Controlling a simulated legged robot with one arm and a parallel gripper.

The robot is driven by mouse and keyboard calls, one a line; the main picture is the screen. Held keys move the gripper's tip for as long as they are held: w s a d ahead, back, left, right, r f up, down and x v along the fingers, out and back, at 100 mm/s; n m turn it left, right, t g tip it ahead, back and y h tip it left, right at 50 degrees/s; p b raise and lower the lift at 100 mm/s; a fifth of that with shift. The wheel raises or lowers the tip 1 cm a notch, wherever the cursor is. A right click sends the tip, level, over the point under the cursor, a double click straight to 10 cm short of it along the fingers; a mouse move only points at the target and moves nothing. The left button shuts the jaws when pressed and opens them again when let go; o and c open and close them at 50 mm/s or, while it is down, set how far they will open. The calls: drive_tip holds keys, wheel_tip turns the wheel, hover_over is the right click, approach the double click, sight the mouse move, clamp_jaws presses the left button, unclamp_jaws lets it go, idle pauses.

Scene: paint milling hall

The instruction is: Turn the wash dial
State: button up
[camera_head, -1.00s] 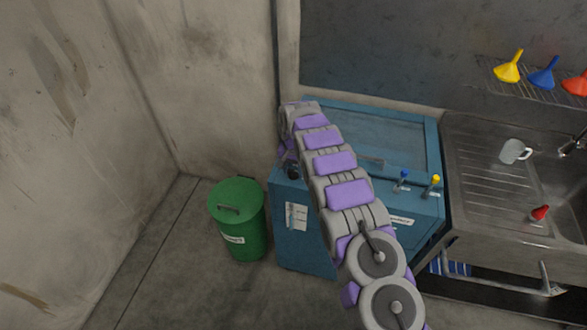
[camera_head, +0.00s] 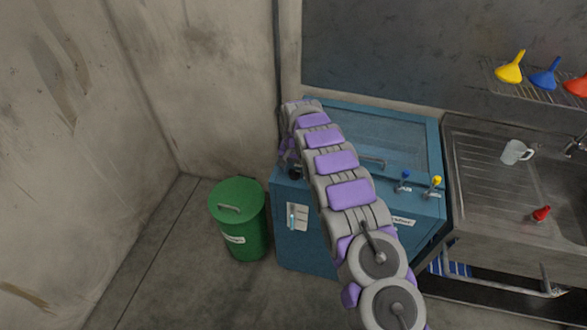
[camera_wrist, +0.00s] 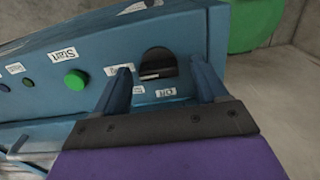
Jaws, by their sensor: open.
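The wash dial is a black round knob (camera_wrist: 158,66) with a pale mark, on the front panel of a blue washer (camera_head: 300,245). In the wrist view my gripper (camera_wrist: 161,69) is open, one blue finger on each side of the dial, with gaps showing between fingers and knob. I cannot tell how deep the fingertips reach. In the head view the dial (camera_head: 295,173) shows dark just below my gripper (camera_head: 288,158), at the washer's left front corner. My arm covers much of the panel there. Small labels surround the dial, partly hidden by the fingers.
A green button (camera_wrist: 76,79) labelled Start sits left of the dial in the wrist view. A green lidded bin (camera_head: 238,225) stands left of the washer.

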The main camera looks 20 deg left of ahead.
sight(294, 170)
wheel_tip(294, 170, up, 17)
drive_tip(key=p, duration=0.1)
idle(0.3)
idle(0.5)
drive_tip(key=s+d+r+b, duration=0.1)
drive_tip(key=s+d+r, duration=0.6)
drive_tip(key=d, duration=0.4)
drive_tip(key=s+d+r+b, duration=0.2)
drive_tip(key=s+d+r, duration=0.3)
drive_tip(key=s+d, duration=0.45)
drive_tip(key=s+d+f+b, duration=0.1)
drive_tip(key=s+d, duration=0.3)
drive_tip(key=s, duration=0.6)
drive_tip(key=s+d+f+g, duration=0.1)
drive_tip(key=s+d+f, duration=0.2)
drive_tip(key=s, duration=0.8)
drive_tip(key=s+d+f+b, duration=0.1)
drive_tip(key=s+d, duration=0.4)
drive_tip(key=s, duration=0.6)
drive_tip(key=shift+s+f+g+b, duration=0.2)
drive_tip(key=shift+f+g+b, duration=0.15)
drive_tip(key=shift+f, duration=0.5)
